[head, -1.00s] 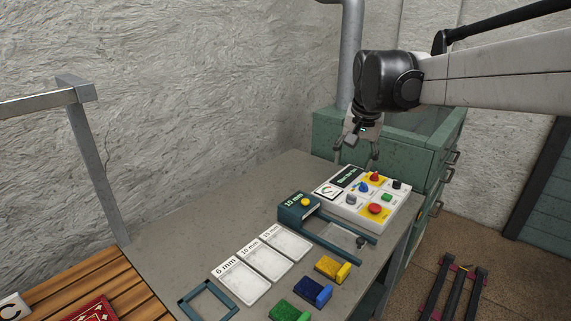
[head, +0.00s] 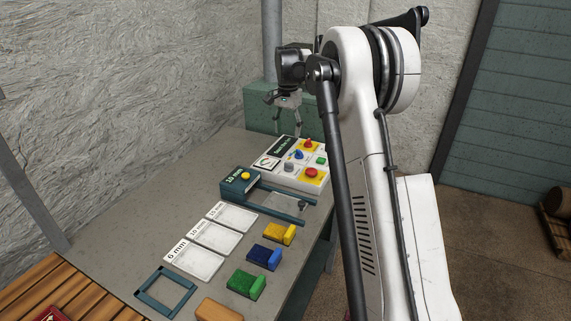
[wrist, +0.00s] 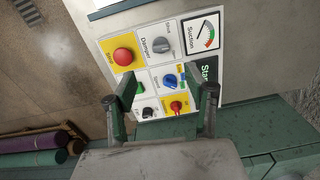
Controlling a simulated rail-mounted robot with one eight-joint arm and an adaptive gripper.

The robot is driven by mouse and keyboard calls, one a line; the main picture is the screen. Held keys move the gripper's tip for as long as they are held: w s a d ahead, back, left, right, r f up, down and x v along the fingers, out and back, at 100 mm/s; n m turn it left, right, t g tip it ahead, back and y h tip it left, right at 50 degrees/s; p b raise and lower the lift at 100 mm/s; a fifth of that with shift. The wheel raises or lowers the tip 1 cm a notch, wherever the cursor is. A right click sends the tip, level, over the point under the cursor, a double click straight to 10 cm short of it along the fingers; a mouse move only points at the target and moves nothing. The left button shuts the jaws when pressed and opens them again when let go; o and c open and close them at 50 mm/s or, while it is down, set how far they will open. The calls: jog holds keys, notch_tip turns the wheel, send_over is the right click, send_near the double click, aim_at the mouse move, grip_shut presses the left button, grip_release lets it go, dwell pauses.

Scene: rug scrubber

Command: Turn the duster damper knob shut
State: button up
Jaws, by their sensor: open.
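The duster damper knob (wrist: 163,46) is a grey knob beside the word "Damper" on the white control panel (wrist: 187,48) in the wrist view. Its exact setting is too small to read. It also shows as a grey knob in the head view (head: 289,167). My gripper (wrist: 160,97) is open and empty, its fingers spread above the panel's far part, over the blue speed knob (wrist: 170,81) and a green button (wrist: 140,88). In the wrist view the damper knob lies beyond the fingertips, apart from them. In the head view my gripper (head: 284,112) hangs over the panel's far end.
A red stop button (wrist: 123,55), a suction gauge (wrist: 203,34) and a red knob on yellow (wrist: 176,106) crowd the panel. A teal frame with a yellow button (head: 245,176) stands in front.

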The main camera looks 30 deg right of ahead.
aim_at(288, 164)
jog(key=f, duration=1.4)
jog(key=shift+w+d+f, duration=0.2)
jog(key=shift+d+f, duration=0.05)
jog(key=shift+f, duration=0.1)
jog(key=shift+c, duration=0.5)
jog(key=c, duration=1)
jog(key=shift+c, duration=0.2)
